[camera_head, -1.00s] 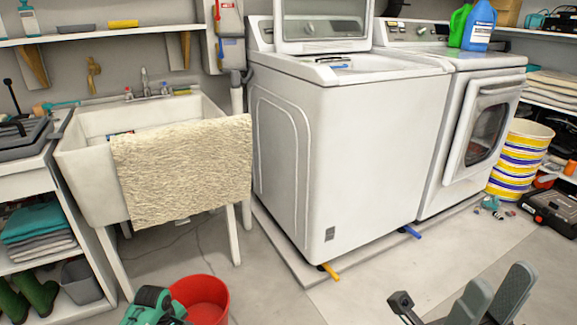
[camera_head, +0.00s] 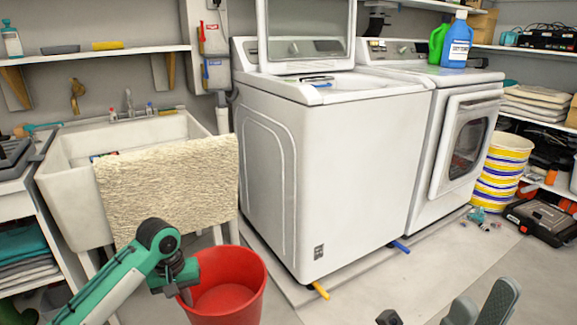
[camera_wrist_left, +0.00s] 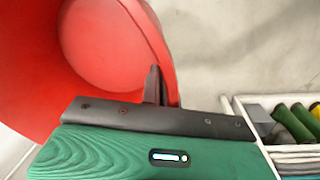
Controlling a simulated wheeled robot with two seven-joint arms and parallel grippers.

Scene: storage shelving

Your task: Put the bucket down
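The red bucket (camera_head: 228,285) is upright at the lower middle of the head view, in front of the sink and washer. Its bottom is cut off by the frame edge, so I cannot tell its height above the floor. My left gripper (camera_head: 180,282) is at the bucket's left rim. In the left wrist view the bucket (camera_wrist_left: 100,50) fills the upper left, and the left gripper (camera_wrist_left: 155,90) has a dark finger against the wall near the rim, apparently pinching it. My right gripper (camera_head: 482,305) shows two grey fingers apart, empty, at the bottom right.
A white sink (camera_head: 65,200) with a beige towel (camera_head: 165,190) stands at left. A washer (camera_head: 330,180) and a dryer (camera_head: 460,140) stand behind. Striped buckets (camera_head: 505,165) and a dark toolbox (camera_head: 543,218) are at right. The floor (camera_head: 400,285) right of the bucket is clear.

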